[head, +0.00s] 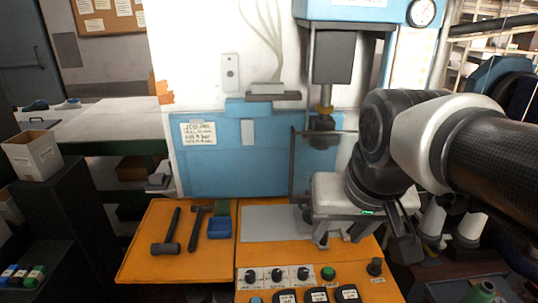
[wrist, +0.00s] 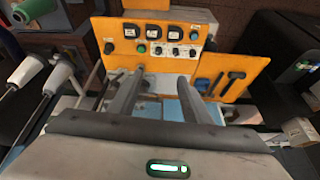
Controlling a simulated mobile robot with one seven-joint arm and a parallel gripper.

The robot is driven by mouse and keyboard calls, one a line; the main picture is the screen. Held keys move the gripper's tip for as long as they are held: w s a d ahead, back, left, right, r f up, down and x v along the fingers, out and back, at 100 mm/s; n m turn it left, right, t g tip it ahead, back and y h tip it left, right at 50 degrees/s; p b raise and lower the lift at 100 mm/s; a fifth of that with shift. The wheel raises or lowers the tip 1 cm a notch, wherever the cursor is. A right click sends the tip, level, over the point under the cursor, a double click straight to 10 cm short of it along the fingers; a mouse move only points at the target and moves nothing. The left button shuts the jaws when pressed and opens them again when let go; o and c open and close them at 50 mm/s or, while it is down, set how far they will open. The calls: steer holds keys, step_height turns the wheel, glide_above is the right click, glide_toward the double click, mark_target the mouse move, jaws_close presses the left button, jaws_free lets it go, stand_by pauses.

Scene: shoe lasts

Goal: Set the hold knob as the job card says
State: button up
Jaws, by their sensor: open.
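The job card (head: 198,133) is a handwritten white sheet on the blue press panel; its writing is too small to read surely. The orange control panel (head: 247,290) has a white strip with several small black knobs (head: 277,274). Which one is the hold knob cannot be told. The panel (wrist: 97,27) and knobs (wrist: 175,51) also show in the wrist view, beyond the fingers. My gripper (head: 362,240) is open and empty, above and behind the panel's right part. In the wrist view, its two fingers (wrist: 157,88) stand apart, touching no knob.
A green button (head: 328,273) and a taller black knob (head: 375,266) sit right of the strip, with dark gauges (head: 318,295) in front. Two hammers (head: 168,232) and a blue tray (head: 219,227) lie on the orange shelf left. The press column stands behind my gripper.

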steer(key=w+f+m+g+b, duration=0.25)
steer(key=w+f, duration=0.35)
steer(key=w, duration=0.4)
steer(key=m+g+b, duration=0.2)
steer(key=m+b, duration=0.1)
glide_above(303, 271)
step_height(303, 271, down, 12)
steer(key=shift+n, duration=0.25)
step_height(303, 271, down, 17)
steer(key=shift+f+b, duration=0.2)
steer(key=shift+b, duration=0.4)
steer(key=c, duration=1)
steer(key=shift+c, duration=0.2)
